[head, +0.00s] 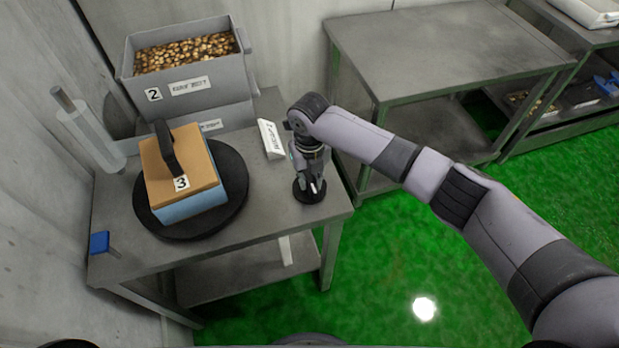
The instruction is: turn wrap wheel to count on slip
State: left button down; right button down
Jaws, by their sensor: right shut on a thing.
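A large black round turntable (238,203), which looks like the wrap wheel, lies on the metal table. A cardboard-topped box (196,158) with a blue lower part, a black strap and a "3" label sits on it. A white folded slip (271,139) stands to its right; its writing is too small to read. My right gripper (312,187) points down at the table's right corner, shut on the middle of a small black disc (302,197). The gripper hides most of what it grips. My left gripper is not in view.
A grey bin (190,87) of brownish pieces, labelled "2", stands behind. A pale roll on a rod (90,135) is at the left. A blue piece (99,242) is at the front left edge. An empty metal table (440,50) stands back right.

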aim_at(309, 179)
jog(key=c, duration=1.5)
grip_release()
notch_tip(309, 179, up, 12)
jog(key=shift+r, duration=0.1)
